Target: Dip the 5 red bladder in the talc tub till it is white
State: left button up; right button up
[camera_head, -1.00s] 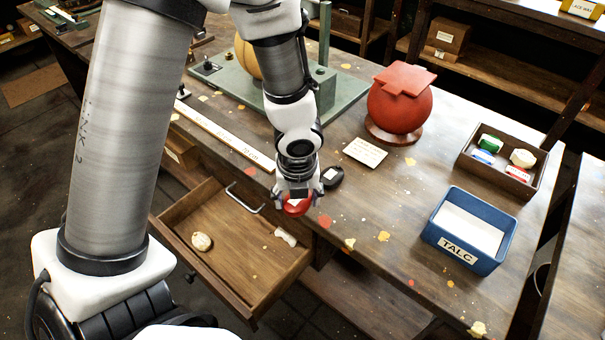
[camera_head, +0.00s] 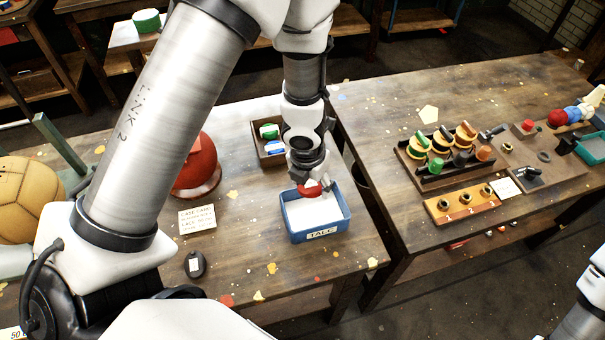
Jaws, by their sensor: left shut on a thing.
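The talc tub (camera_head: 319,235) is an open blue box labelled TALC, with white powder inside. It stands on the table near its right edge. My left gripper (camera_head: 314,188) is shut on the red bladder (camera_head: 309,192) at the back part of the tub. The visible part of the bladder is red. The fingers hide much of it, and I cannot tell whether it touches the powder. The gripper of my right arm is out of view; only a pale arm part shows at the lower right.
A dark tray (camera_head: 267,152) with green and blue items stands behind the tub. A second table with racks (camera_head: 461,203) stands right, across a gap.

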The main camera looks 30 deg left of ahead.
aim_at(314, 213)
pick_arm(q)
jog(key=shift+w+d, duration=0.1)
jog(key=shift+d, duration=0.15)
jog(key=shift+w+d+f+b, duration=0.1)
jog(key=shift+w+f+b, duration=0.05)
jog(key=shift+f+b, duration=0.35)
jog(key=shift+w+d+f+b, duration=0.1)
jog(key=shift+f+b, duration=0.4)
notch_tip(314, 213, down, 3)
jog(key=b, duration=0.3)
jog(key=shift+s+a, duration=0.15)
notch_tip(314, 213, down, 6)
jog(key=b, duration=0.5)
jog(key=shift+r+b, duration=0.2)
jog(key=shift+b, duration=0.1)
jog(key=shift+f, duration=0.2)
